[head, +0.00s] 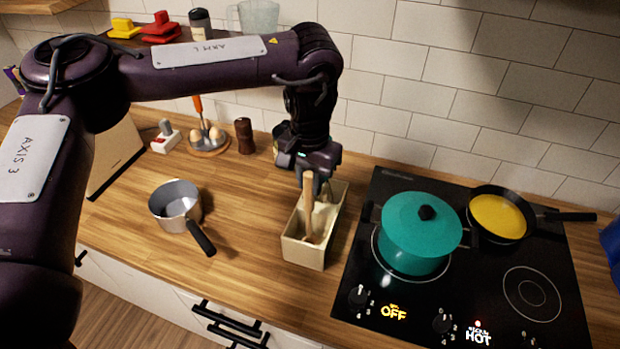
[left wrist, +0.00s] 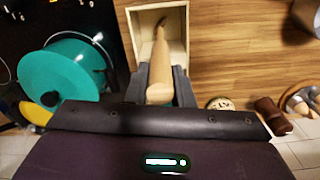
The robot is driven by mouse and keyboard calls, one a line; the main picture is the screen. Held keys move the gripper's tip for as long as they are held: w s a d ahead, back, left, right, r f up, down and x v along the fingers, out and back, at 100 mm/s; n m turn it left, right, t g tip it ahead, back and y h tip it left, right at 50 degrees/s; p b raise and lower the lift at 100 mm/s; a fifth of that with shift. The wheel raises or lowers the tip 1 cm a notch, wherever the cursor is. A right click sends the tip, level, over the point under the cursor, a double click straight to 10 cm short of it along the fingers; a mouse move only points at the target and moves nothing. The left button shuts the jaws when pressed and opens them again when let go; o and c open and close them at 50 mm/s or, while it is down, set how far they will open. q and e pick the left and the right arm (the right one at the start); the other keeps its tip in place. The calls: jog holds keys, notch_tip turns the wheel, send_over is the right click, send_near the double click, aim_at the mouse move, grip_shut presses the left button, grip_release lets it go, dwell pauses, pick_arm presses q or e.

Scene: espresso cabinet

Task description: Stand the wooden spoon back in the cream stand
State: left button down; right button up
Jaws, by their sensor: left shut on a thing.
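The wooden spoon (head: 308,210) is light brown and points downward, slightly tilted, in the head view. My left gripper (head: 312,180) is shut on its upper end. The spoon's lower part is inside the outline of the cream stand (head: 303,255), an open rectangular box on the counter. In the left wrist view the spoon (left wrist: 160,68) runs from between my left gripper's fingers (left wrist: 158,90) into the open stand (left wrist: 124,22). I cannot tell whether the spoon's low end touches the stand's floor. My right gripper is in neither view.
A black hob with a teal lidded pot (head: 418,235) and a yellow-filled pan (head: 497,215) lies right of the stand. A grey saucepan (head: 178,203) stands to the left, its handle toward the front. A pepper mill (head: 244,136) is behind. Bare wood lies between saucepan and stand.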

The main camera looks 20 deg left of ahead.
pick_arm(q)
jog(key=c, duration=1.3)
grip_release()
jog(key=shift+f, duration=0.1)
jog(key=shift+o, duration=0.2)
jog(key=shift+r, duration=0.25)
notch_tip(320, 180, up, 12)
jog(key=shift+s+f+b, duration=0.1)
jog(key=shift+b, duration=0.6)
